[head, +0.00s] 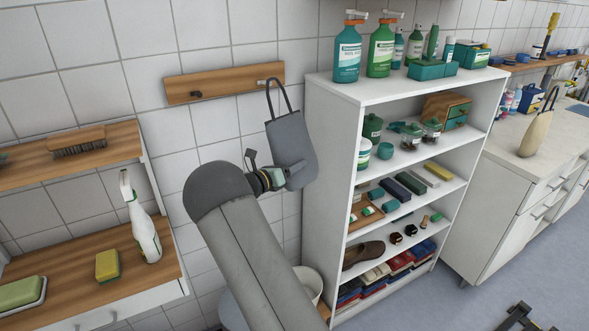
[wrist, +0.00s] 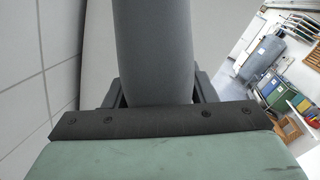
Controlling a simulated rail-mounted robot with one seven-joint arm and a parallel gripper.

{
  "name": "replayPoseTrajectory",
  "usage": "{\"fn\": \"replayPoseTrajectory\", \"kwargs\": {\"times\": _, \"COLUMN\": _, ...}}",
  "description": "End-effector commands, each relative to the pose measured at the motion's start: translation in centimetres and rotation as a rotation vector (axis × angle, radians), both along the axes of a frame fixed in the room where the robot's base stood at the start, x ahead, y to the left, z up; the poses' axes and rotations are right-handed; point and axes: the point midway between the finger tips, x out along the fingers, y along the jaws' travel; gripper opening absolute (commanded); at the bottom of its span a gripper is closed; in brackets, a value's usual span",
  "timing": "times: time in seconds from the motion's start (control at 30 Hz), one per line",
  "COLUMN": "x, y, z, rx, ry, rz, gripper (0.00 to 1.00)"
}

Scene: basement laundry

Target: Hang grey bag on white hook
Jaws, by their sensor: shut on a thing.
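The grey bag (head: 292,150) hangs upright, slightly tilted, in front of the tiled wall, left of the white shelf unit. Its dark handle loop rises to the white hook (head: 262,82) at the right end of a wooden board. The top of the loop overlaps the hook's tip in the picture; I cannot tell whether it is around the hook or only in front of it. My gripper (head: 277,179) is shut on the bag at its lower left side. In the wrist view, the grey bag (wrist: 157,50) fills the space between the fingers.
The wooden board (head: 225,81) also bears a dark hook (head: 196,94) at left. The white shelf unit (head: 332,150), loaded with bottles and boxes, stands close to the bag's right. A wooden shelf (head: 90,275) with a spray bottle (head: 143,225) and sponge is at left.

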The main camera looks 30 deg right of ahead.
Motion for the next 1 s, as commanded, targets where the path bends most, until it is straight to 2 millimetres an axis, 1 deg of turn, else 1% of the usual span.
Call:
{"fn": "replayPoseTrajectory", "kwargs": {"times": 0.7, "x": 4.3, "y": 0.0, "z": -0.2, "rx": -0.001, "ry": -0.002, "rz": 0.001, "gripper": 0.18}}
{"fn": "replayPoseTrajectory", "kwargs": {"times": 1.0, "x": 5.4, "y": 0.1, "z": -1.0, "rx": -0.001, "ry": 0.0, "rz": 0.0, "gripper": 0.18}}
